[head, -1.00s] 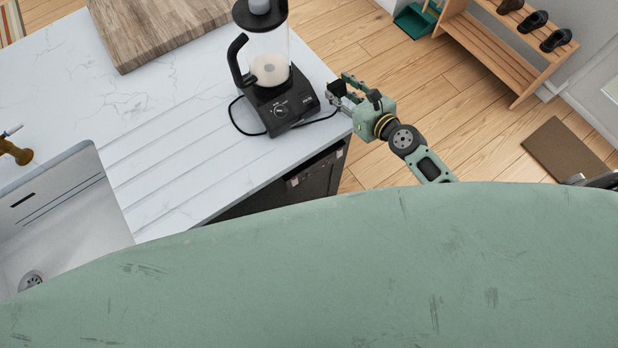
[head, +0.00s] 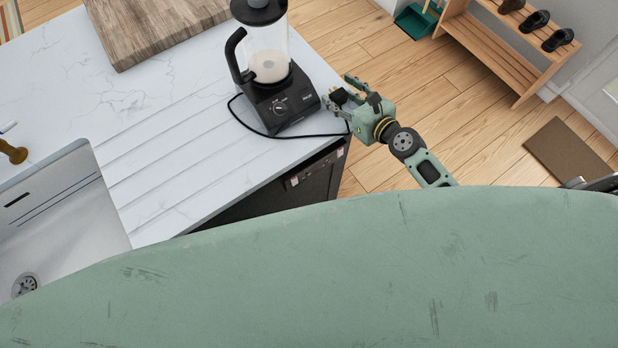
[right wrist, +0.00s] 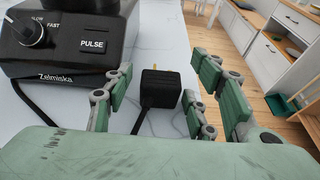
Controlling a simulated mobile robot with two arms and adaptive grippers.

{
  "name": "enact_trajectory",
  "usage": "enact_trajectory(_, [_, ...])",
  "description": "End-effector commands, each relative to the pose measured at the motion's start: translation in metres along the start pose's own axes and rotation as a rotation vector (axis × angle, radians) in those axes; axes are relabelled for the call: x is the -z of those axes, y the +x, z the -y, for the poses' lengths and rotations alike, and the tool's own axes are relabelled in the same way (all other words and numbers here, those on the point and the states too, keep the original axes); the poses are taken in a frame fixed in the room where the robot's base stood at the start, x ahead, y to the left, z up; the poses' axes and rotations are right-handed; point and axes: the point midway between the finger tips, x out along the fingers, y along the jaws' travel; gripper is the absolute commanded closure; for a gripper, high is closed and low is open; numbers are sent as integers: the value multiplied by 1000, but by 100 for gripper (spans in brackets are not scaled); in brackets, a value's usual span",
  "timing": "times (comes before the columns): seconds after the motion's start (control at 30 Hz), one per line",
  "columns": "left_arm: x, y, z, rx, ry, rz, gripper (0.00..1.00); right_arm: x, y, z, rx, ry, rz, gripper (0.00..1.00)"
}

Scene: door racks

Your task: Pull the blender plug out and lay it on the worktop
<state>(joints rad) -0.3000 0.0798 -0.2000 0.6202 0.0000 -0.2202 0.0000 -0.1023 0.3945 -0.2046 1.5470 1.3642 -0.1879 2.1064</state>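The blender (head: 280,105) stands upright on the white worktop (head: 160,120), near its right edge. Its black plug (right wrist: 160,102) is between the fingers of my right gripper (right wrist: 158,98), with a bare brass prong pointing away from the wrist camera. The plug also shows in the head view (head: 339,97), high by the worktop's right edge and out of any socket. The black cord (head: 300,136) runs from the blender to the plug. My left gripper is out of view.
A wooden board (head: 155,25) lies at the back of the worktop. The sink (head: 60,215) is at the left. Grooved worktop left of the blender is clear. Beyond the right edge is open floor, with a shoe rack (head: 490,45) farther back.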

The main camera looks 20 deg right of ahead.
Motion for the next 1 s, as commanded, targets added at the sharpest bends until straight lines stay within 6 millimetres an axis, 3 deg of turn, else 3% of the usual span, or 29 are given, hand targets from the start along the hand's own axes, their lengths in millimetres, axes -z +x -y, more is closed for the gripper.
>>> enact_trajectory(0.43, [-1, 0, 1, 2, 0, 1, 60, 1, -8, 0, 0, -1, -1, 43])
enact_trajectory(0.8, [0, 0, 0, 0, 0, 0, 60, 2, -80, 0, 0, -1, -4, 43])
enact_trajectory(1.0, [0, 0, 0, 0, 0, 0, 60, 1, -109, 0, 0, 0, -2, 43])
